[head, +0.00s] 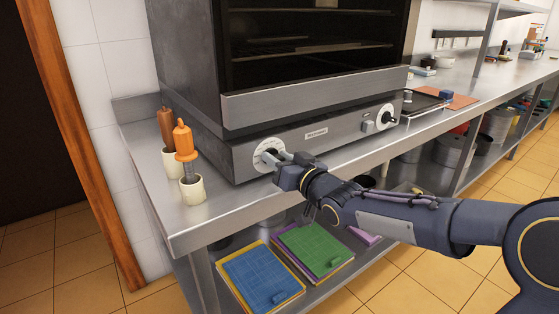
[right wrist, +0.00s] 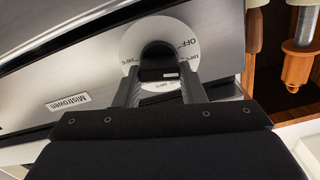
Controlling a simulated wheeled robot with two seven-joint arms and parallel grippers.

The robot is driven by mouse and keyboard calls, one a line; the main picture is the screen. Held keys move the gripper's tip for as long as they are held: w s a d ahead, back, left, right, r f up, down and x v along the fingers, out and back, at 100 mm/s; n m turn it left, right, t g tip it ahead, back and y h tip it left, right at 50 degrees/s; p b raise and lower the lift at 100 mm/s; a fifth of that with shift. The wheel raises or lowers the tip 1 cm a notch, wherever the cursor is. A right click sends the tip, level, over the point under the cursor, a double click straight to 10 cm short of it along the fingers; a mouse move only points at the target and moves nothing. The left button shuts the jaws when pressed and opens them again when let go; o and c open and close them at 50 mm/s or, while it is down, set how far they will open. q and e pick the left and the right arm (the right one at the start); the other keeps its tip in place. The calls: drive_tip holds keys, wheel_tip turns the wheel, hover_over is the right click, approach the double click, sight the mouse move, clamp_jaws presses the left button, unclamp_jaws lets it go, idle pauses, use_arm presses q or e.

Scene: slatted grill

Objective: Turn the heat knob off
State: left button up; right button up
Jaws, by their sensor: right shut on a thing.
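The grill (head: 300,70) stands on a steel counter, with a control panel along its lower front. At the panel's left end is a black knob (right wrist: 158,55) on a white dial (head: 264,151). The dial (right wrist: 130,47) carries an "OFF" mark towards the upper right of the right wrist view, where the picture is turned. My right gripper (head: 279,160) is at this knob, and in the right wrist view its two fingers (right wrist: 159,74) are shut on the knob from both sides. The knob is mostly hidden by the gripper in the head view. My left gripper is not in view.
A second knob (head: 386,117) sits at the panel's right end. Two holders with an orange-handled tool (head: 183,140) and a brown-handled one (head: 166,127) stand left of the grill. Boards, blue (head: 262,277) and green (head: 313,249), lie on the shelf below.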

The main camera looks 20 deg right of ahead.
drive_tip(key=shift+a+f+n+b, duration=0.1)
drive_tip(key=shift+f+n+b, duration=0.05)
drive_tip(key=shift+n+b, duration=1.05)
drive_tip(key=shift+a+n+b, duration=0.1)
drive_tip(key=shift+n+b, duration=1.1)
drive_tip(key=shift+n, duration=0.4)
drive_tip(key=shift+s, duration=0.1)
drive_tip(key=o, duration=1)
drive_tip(key=shift+p+v, duration=0.9)
drive_tip(key=shift+v, duration=3)
